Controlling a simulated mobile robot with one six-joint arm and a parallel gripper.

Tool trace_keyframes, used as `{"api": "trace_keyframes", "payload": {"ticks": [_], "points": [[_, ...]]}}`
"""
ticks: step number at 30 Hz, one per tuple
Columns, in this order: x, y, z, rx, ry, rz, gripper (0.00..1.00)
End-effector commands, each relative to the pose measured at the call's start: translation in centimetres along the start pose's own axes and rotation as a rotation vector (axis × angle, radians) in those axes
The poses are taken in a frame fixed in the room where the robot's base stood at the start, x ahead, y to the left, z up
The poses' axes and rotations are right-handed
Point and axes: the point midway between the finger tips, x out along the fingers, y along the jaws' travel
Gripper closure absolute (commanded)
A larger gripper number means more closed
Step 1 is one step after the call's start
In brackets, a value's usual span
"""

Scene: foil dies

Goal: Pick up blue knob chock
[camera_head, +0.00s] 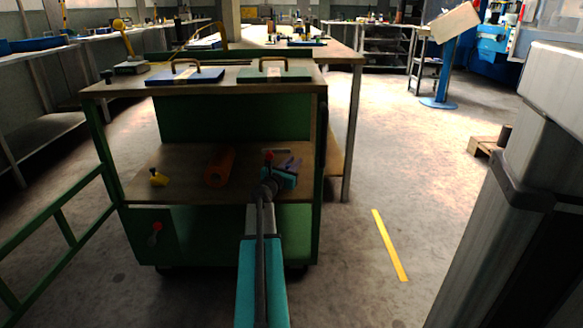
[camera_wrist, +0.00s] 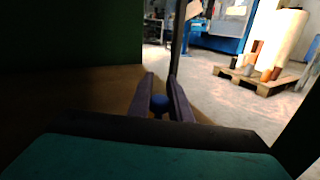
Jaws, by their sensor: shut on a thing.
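In the wrist view the blue knob chock (camera_wrist: 159,103) shows as a round blue knob between the two purple fingers of my gripper (camera_wrist: 160,98). The fingers are shut on it. The rest of the chock is hidden or too dark to make out. In the head view my gripper (camera_head: 291,166) is over the right part of the cart's middle shelf (camera_head: 180,155). I cannot make out the blue knob there, and I cannot tell whether the chock touches the shelf.
A red knob (camera_head: 268,156) is just left of my gripper. An orange cylinder (camera_head: 219,167) and a yellow knobbed piece (camera_head: 158,178) are farther left on the shelf. The cart top above carries a blue plate (camera_head: 185,77) and a green plate (camera_head: 274,75), both with handles.

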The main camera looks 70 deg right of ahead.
Motion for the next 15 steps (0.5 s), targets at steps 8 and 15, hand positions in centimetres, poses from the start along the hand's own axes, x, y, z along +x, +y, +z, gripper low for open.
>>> {"api": "trace_keyframes", "payload": {"ticks": [8,15], "points": [[0.0,0.1,1.8,0.000,-0.001,0.000,1.00],[-3.2,0.0,1.6,-0.001,0.000,0.001,1.00]]}}
